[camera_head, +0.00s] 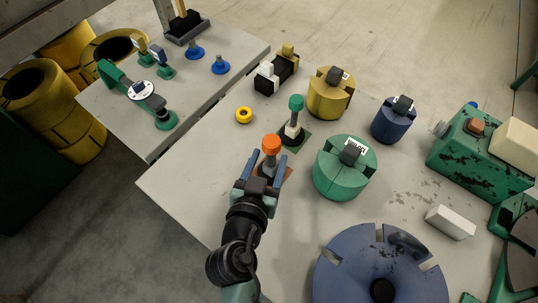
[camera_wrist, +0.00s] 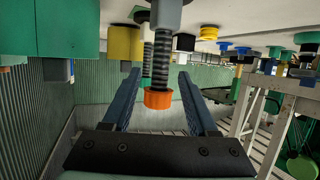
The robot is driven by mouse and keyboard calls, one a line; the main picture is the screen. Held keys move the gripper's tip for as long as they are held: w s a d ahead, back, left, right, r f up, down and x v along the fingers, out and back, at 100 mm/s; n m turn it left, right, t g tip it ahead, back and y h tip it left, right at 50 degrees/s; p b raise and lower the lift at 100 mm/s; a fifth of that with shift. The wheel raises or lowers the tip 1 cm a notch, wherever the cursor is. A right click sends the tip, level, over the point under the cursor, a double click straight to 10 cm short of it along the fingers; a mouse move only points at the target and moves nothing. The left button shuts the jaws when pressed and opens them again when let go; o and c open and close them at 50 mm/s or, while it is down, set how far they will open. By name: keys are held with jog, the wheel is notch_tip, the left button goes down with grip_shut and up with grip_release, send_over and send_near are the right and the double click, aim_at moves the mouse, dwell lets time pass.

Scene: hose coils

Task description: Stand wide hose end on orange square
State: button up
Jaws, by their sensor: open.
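An orange-capped hose end (camera_head: 271,144) with a dark ribbed stem stands upright on the orange square (camera_head: 288,173). My gripper (camera_head: 266,163) is open, with its two blue fingers on either side of the stem, below the cap. In the wrist view, which is upside down, the orange cap (camera_wrist: 164,98) hangs between the spread fingers (camera_wrist: 159,72), with gaps at both sides. A green-capped hose end (camera_head: 295,104) stands just behind on a dark green square (camera_head: 301,140). My gripper hides part of the orange square.
Yellow (camera_head: 330,98), green (camera_head: 343,172) and navy (camera_head: 392,121) coils stand to the right. A yellow ring (camera_head: 244,116) and a black-and-white block (camera_head: 270,78) lie behind. A large blue disc (camera_head: 375,270) and a white block (camera_head: 450,222) are at front right.

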jog(key=shift+v, duration=0.8)
jog(key=shift+s, duration=0.1)
jog(key=b+v, duration=0.3)
jog(key=v, duration=1)
jog(key=w+a+r+t+y, duration=0.1)
jog(key=w+r+t, duration=0.2)
jog(key=w+r, duration=0.55)
jog(key=w+r+t+y, duration=0.15)
jog(key=w+r, duration=0.35)
jog(key=r, duration=0.7)
jog(key=s+d+r+n+t, duration=0.1)
jog(key=r+t, duration=0.2)
jog(key=r, duration=0.7)
jog(key=s+d+r+t, duration=0.1)
jog(key=d+r+t, duration=0.1)
jog(key=r, duration=0.7)
jog(key=s+d+r+n+t+p, duration=0.1)
jog(key=r+t, duration=0.3)
jog(key=r, duration=0.6)
jog(key=shift+s+d+r+n+y, duration=0.35)
jog(key=shift+s+d+y, duration=0.15)
jog(key=shift+s, duration=0.1)
